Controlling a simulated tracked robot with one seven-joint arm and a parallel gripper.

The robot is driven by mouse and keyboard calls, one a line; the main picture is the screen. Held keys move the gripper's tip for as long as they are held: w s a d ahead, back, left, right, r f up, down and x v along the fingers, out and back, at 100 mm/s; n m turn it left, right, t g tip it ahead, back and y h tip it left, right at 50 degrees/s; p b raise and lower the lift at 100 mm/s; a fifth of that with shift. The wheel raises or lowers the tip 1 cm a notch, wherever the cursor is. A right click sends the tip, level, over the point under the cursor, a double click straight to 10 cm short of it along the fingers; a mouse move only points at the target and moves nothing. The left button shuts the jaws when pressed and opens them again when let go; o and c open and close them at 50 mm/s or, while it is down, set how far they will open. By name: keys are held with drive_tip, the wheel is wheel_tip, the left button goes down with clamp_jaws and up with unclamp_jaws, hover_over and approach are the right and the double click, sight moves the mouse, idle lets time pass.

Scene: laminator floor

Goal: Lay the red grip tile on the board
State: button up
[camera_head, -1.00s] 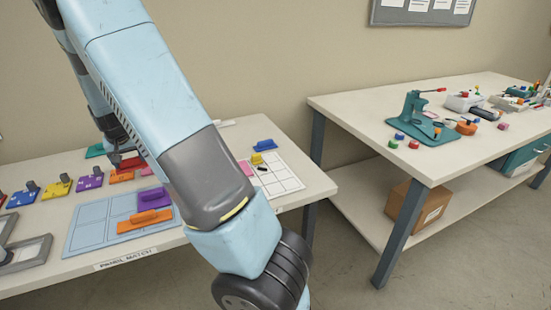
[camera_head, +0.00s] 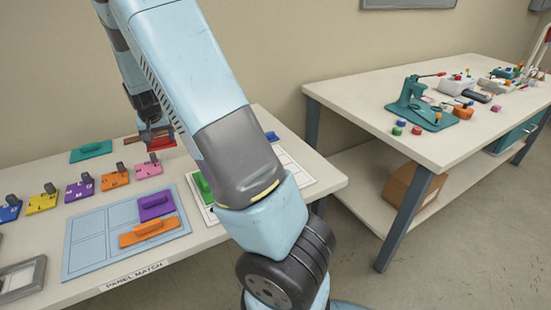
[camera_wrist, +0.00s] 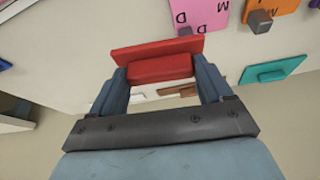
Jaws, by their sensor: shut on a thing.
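My gripper (camera_wrist: 166,88) is shut on the red grip tile (camera_wrist: 158,60), its fingers on either side of the tile's raised red grip. In the head view the red tile (camera_head: 160,144) is over the back of the left table, behind the pink block; its height above the table is hard to tell. The light blue board (camera_head: 88,222) lies at the table's front, apart from the gripper. A purple tile (camera_head: 156,204) and an orange tile (camera_head: 150,231) lie in its right column. Its left cells are bare.
A row of lettered blocks, including a pink one (camera_head: 148,168), stands behind the board. A teal tile (camera_head: 91,151) lies at the back. A white sheet (camera_head: 292,165) with a green tile (camera_head: 204,186) is partly hidden by my arm. A second table (camera_head: 340,103) stands right.

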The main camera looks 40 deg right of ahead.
drive_tip(key=s+d+r+m+g+h, duration=0.25)
drive_tip(key=s+d+m, duration=0.55)
drive_tip(key=s+d, duration=0.95)
drive_tip(key=s+d+r+m+g, duration=0.1)
drive_tip(key=s+d+m, duration=0.4)
drive_tip(key=s, duration=0.4)
drive_tip(key=s+d+r+m+g, duration=0.1)
drive_tip(key=s+d+m+g, duration=0.1)
drive_tip(key=s+d+m, duration=0.5)
drive_tip(key=w+d+f+n, duration=0.1)
drive_tip(key=w+f, duration=0.2)
drive_tip(key=w+d+f+n, duration=0.1)
drive_tip(key=w+f, duration=0.1)
drive_tip(key=w, duration=0.1)
drive_tip(key=w+d+f+n, duration=0.1)
drive_tip(key=w+f, duration=0.2)
drive_tip(key=w, duration=0.1)
drive_tip(key=shift+d+f, duration=0.3)
drive_tip(key=shift+d, duration=0.1)
drive_tip(key=shift+w+d+f, duration=0.25)
drive_tip(key=shift+w+f, duration=0.35)
drive_tip(key=shift+f, duration=1.65)
drive_tip(key=shift+f, duration=0.1)
